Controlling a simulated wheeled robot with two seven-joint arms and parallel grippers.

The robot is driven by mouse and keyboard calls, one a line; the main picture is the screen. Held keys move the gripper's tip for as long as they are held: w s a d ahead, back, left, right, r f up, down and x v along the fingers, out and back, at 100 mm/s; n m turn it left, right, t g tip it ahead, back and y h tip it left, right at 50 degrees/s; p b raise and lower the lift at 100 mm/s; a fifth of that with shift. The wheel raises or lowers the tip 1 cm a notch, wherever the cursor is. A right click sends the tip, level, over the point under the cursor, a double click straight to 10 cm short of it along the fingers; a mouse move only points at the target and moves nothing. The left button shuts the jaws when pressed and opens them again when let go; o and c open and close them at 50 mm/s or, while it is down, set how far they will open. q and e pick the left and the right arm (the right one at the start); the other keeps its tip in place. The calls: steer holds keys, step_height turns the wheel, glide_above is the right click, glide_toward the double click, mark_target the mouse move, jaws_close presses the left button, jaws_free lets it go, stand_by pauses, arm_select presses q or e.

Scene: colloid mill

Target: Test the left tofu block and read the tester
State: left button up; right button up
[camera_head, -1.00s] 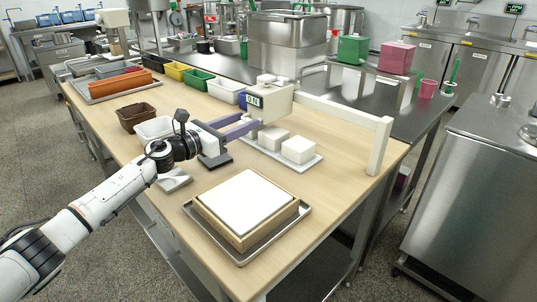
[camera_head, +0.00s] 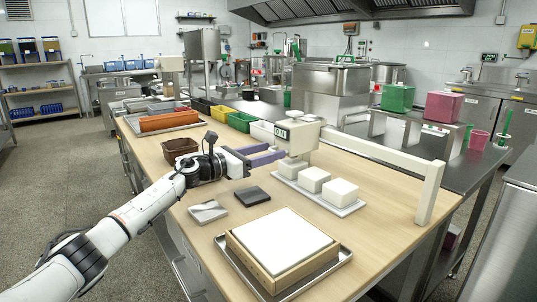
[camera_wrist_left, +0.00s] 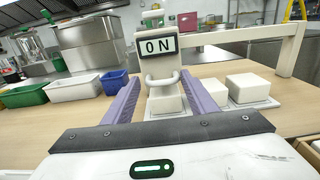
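The tester (camera_head: 297,138) is a white unit on a white beam frame, and its display (camera_wrist_left: 158,46) reads 0 N. Its ring-shaped handle (camera_wrist_left: 162,79) hangs below the display. Three white tofu blocks sit in a row on a pale tray (camera_head: 342,209). The left tofu block (camera_head: 292,168) is under the tester. The middle block (camera_head: 314,179) and right block (camera_head: 341,191) stand clear of it. My left gripper (camera_wrist_left: 162,85) is open, its purple fingers on either side of the handle; I cannot tell whether they touch it. My right gripper is not in view.
A white slab in a wooden frame (camera_head: 247,258) rests on a metal tray at the front. Colored bins line the back; the beam's post (camera_head: 429,193) stands at right.

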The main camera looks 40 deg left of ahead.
arm_select(q)
steer(key=shift+s+f, duration=0.1)
steer(key=b+v, duration=0.1)
steer(key=v, duration=0.7)
steer(key=shift+s+a, duration=0.1)
steer(key=shift+s, duration=0.25)
steer(key=shift+s+a, duration=0.2)
steer(key=shift+s, duration=0.5)
